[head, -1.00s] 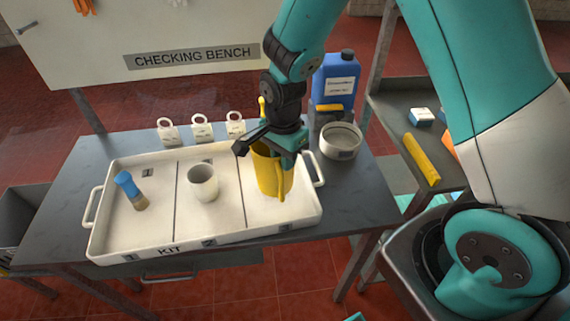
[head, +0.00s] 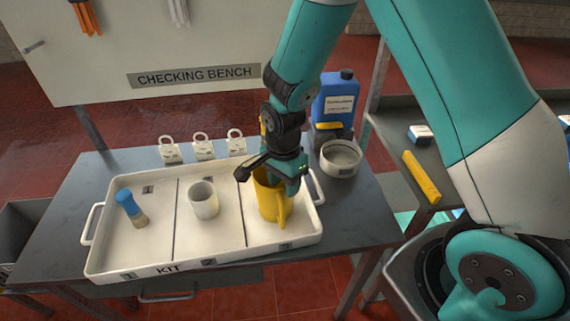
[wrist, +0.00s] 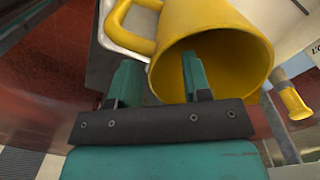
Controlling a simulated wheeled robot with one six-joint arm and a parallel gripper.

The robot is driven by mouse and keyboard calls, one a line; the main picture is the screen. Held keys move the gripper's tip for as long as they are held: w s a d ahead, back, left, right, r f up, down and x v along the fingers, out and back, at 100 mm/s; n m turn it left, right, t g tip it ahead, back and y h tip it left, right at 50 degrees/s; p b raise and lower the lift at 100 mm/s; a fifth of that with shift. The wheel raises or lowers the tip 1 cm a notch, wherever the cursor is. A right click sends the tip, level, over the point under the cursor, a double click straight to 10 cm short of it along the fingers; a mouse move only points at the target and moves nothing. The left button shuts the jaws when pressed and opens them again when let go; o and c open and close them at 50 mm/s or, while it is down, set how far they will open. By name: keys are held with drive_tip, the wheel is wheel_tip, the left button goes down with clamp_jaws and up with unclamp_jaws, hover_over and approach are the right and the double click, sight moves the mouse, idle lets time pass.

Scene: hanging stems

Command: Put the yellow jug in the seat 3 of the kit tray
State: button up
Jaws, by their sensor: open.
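The yellow jug (head: 272,205) stands upright in the right compartment of the white kit tray (head: 110,268), seemingly on its floor. A mark on the front wall below that compartment looks like a 3. My gripper (head: 279,182) is over the jug's rim, its tips partly hidden. In the wrist view, the open mouth of the jug (wrist: 235,45) and its handle show. My gripper (wrist: 158,72) is open there, with the right finger in the mouth and the left finger outside the wall.
A pale cup (head: 204,202) stands in the middle one. A round container (head: 341,158) and a blue canister (head: 335,98) are at the bench's right.

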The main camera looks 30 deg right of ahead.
wheel_tip(320, 180, up, 10)
drive_tip(key=b, duration=0.2)
drive_tip(key=s+a+r+n+y, duration=0.2)
drive_tip(key=s+r+n, duration=0.3)
drive_tip(key=s+n, duration=0.4)
drive_tip(key=s+a+r+n+y, duration=0.2)
drive_tip(key=s+a+r+n, duration=0.2)
drive_tip(key=s+n, duration=0.5)
wheel_tip(320, 180, up, 2)
drive_tip(key=n, duration=0.3)
drive_tip(key=shift+s, duration=0.35)
